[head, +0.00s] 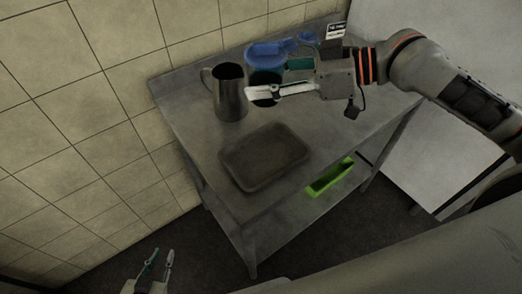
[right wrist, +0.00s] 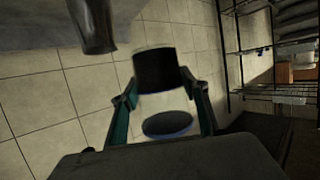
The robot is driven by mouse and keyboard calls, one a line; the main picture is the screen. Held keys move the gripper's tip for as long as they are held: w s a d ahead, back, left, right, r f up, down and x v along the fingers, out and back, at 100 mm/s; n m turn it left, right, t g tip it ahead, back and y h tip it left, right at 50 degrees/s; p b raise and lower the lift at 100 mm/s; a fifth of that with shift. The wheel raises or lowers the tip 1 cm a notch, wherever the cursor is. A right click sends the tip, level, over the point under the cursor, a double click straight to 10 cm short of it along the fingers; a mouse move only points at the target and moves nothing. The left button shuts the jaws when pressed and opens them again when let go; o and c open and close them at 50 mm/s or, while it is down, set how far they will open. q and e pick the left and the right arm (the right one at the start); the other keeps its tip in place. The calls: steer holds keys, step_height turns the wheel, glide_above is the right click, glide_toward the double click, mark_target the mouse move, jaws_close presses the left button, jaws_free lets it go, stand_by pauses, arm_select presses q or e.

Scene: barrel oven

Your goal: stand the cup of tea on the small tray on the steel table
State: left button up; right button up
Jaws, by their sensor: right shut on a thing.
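The small tray (head: 240,178), dark and rectangular with a raised rim, lies near the front of the steel table (head: 185,115) and is empty. My right gripper (head: 281,80) is above the table's back half, behind the tray. It is shut on the cup (head: 264,102), which looks dark and is partly hidden by the fingers. In the right wrist view the cup (right wrist: 158,105) sits between both fingers, pale with a dark band and a dark, blue-edged oval. I cannot tell the tea level. My left gripper (head: 162,252) is open and empty, low in front of the table.
A metal jug (head: 229,95) stands left of the held cup, close to it. Blue-topped containers (head: 266,52) and a small sign (head: 336,31) are at the back. A green bin (head: 330,178) is below the tabletop. Tabletop around the tray is clear.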

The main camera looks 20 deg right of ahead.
step_height(320, 180, down, 19)
steer(key=b, duration=0.3)
steer(key=shift+d+f+b, duration=0.1)
steer(key=shift+b, duration=0.2)
steer(key=shift+f, duration=0.1)
steer(key=o, duration=1.2)
steer(key=shift+o, duration=0.2)
